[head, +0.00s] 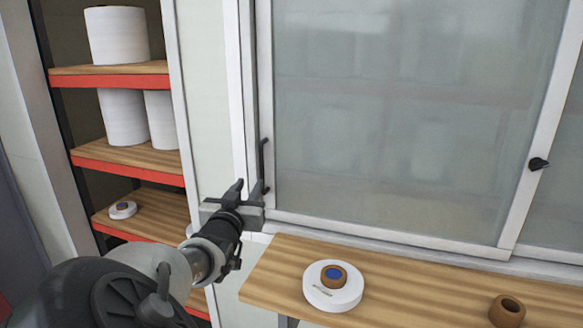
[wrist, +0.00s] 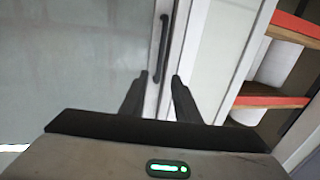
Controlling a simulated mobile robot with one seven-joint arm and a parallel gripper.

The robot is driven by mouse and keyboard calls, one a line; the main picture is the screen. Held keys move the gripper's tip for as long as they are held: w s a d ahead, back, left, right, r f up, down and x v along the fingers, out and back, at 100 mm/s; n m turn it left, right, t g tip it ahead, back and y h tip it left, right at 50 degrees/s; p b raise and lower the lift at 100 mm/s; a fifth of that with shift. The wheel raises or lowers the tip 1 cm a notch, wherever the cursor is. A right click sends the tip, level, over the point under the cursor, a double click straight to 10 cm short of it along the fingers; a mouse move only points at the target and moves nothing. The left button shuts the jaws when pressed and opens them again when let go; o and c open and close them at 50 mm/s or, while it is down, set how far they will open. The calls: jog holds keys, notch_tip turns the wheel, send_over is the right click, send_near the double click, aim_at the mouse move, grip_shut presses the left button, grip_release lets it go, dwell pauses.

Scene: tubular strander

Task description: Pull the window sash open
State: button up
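The window sash (head: 390,110) is a large frosted pane in a white frame. A dark vertical bar handle (head: 264,160) sits on its left stile. My gripper (head: 250,186) is at the lower end of this handle. In the wrist view, my open fingers (wrist: 160,78) point at the white stile, and the handle (wrist: 161,45) runs up from the space between the fingertips. I see no finger closed on it; whether the fingers reach around it in depth is unclear. A dark latch (head: 538,163) sits on the sash's right stile.
A wooden sill shelf (head: 410,290) below the window holds a white disc (head: 333,296) with a brown, blue-centred piece and a brown ring (head: 507,311). Red-edged shelves (head: 125,152) with white rolls (head: 117,35) stand at left. A pale wall strip lies between.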

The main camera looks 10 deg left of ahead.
aim_at(261, 165)
jog(key=w, duration=0.4)
jog(key=w+a, duration=0.1)
jog(key=w, duration=0.3)
jog(key=w+p, duration=0.1)
jog(key=w, duration=0.3)
jog(key=shift+w+a, duration=0.25)
jog(key=shift+w, duration=0.05)
grip_shut()
